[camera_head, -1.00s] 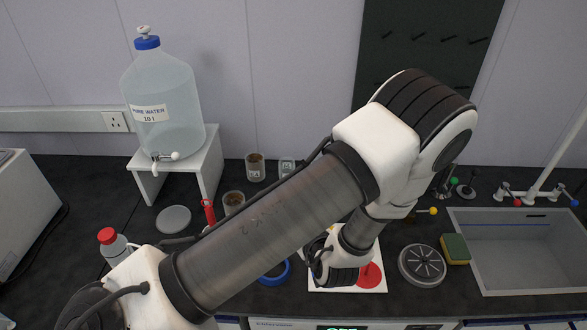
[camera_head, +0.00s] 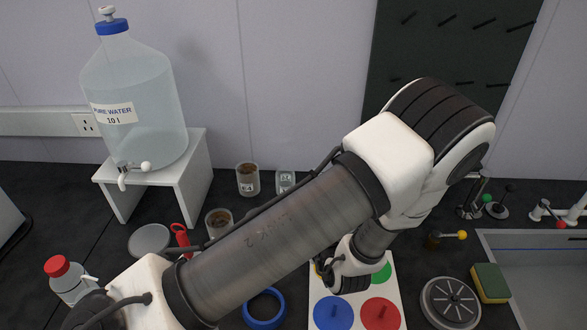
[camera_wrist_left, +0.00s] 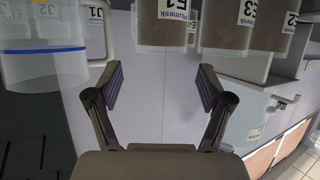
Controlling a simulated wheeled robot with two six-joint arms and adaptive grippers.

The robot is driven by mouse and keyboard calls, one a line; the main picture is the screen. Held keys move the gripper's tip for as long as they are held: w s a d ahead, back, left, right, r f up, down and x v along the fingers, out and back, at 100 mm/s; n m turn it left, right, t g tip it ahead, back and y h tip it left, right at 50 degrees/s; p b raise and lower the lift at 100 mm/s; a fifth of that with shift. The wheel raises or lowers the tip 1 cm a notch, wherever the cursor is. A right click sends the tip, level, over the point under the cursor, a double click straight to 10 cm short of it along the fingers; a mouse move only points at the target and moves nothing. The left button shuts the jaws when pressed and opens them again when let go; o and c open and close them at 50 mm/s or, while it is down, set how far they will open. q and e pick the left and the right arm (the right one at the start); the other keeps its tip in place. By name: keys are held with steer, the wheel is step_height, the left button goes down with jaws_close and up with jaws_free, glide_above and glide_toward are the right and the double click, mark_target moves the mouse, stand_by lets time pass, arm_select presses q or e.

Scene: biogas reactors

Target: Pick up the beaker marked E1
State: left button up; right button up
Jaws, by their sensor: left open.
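The beaker marked E1 (camera_wrist_left: 166,28) is at the top of the left wrist view. It holds brown contents, its label looks upside down, and the frame's top edge cuts it off. My left gripper (camera_wrist_left: 160,88) is open and empty there, with the beaker beyond the gap between the fingers and apart from them. In the head view my left arm crosses the middle and its wrist end hangs over the worktop at centre right; the fingers are not clear there. I cannot tell which beaker is E1 in the head view. My right gripper is not in view.
A beaker marked E3 (camera_wrist_left: 236,35) is close to the right of E1. Clear vessels marked J1 (camera_wrist_left: 97,30) and J2 (camera_wrist_left: 40,65) are to the left. In the head view, beakers (camera_head: 248,172) stand by the back wall, near the water bottle's white stand (camera_head: 196,180).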

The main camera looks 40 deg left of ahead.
arm_select(q)
steer(key=p+x, duration=0.1)
steer(key=x, duration=0.1)
steer(key=p+x, duration=0.1)
steer(key=x, duration=0.2)
steer(key=p+x, duration=0.1)
steer(key=x, duration=0.2)
steer(key=shift+s+d+f, duration=0.1)
steer(key=shift+s+f, duration=0.05)
steer(key=shift+f, duration=0.25)
steer(key=shift+d, duration=0.1)
steer(key=c, duration=1.3)
steer(key=shift+r, duration=0.2)
